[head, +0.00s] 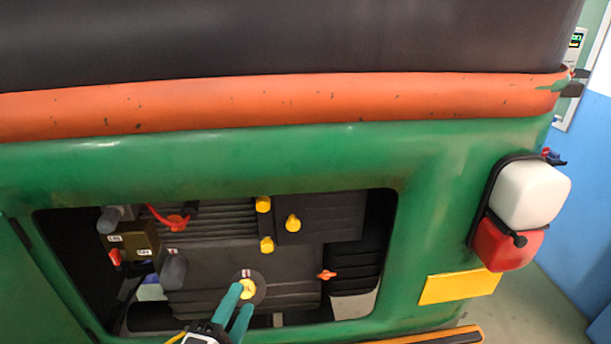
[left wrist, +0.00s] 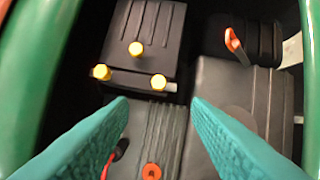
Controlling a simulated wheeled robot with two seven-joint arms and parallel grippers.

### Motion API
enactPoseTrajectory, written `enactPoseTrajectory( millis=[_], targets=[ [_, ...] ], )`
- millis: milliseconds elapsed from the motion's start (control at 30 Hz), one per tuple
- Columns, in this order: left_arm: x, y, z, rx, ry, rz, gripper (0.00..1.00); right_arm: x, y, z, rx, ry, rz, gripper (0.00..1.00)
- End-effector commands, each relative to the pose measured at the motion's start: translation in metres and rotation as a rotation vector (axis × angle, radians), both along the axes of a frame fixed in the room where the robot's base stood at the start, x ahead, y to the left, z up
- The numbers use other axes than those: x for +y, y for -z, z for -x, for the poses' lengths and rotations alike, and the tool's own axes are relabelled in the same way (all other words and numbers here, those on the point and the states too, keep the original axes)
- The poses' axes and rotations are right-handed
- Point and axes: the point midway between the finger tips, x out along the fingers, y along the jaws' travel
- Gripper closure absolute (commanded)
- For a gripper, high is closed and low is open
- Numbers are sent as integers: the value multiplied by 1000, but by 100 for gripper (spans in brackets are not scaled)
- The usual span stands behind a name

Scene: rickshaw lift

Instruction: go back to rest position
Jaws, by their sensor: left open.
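My left gripper (head: 241,299) is at the bottom of the head view, in front of the open engine bay of the green rickshaw (head: 440,190). Its two teal fingers are apart. In the left wrist view the gripper (left wrist: 158,102) shows nothing between its fingertips but the engine behind. A yellow cap on a dark round disc (head: 257,280) shows just beyond the fingers in the head view; I cannot tell whether they touch it. My right gripper is in neither view.
The bay's green rim surrounds the dark engine (head: 290,262). Several yellow knobs (head: 293,222), an orange lever (head: 327,275) and a red hose (head: 160,215) are inside. A white and red lamp (head: 530,195) and a yellow plate (head: 460,286) are at right. Grey floor shows at lower right.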

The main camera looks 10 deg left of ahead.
Motion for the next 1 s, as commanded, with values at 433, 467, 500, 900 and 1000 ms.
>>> enactPoseTrajectory(
  millis=[433, 467, 500, 900, 1000],
  targets=[
    [62, 140, 55, 738, -521, 733, 55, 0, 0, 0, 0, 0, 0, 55],
    [61, 148, 62, 785, -551, 769, 55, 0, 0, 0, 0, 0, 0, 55],
    [60, 157, 72, 843, -589, 814, 55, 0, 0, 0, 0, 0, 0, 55],
    [37, 232, 131, 1235, -815, 1036, 55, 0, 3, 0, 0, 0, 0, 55],
    [37, 261, 126, 1244, -821, 1031, 55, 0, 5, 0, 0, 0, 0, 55]
  ],
)
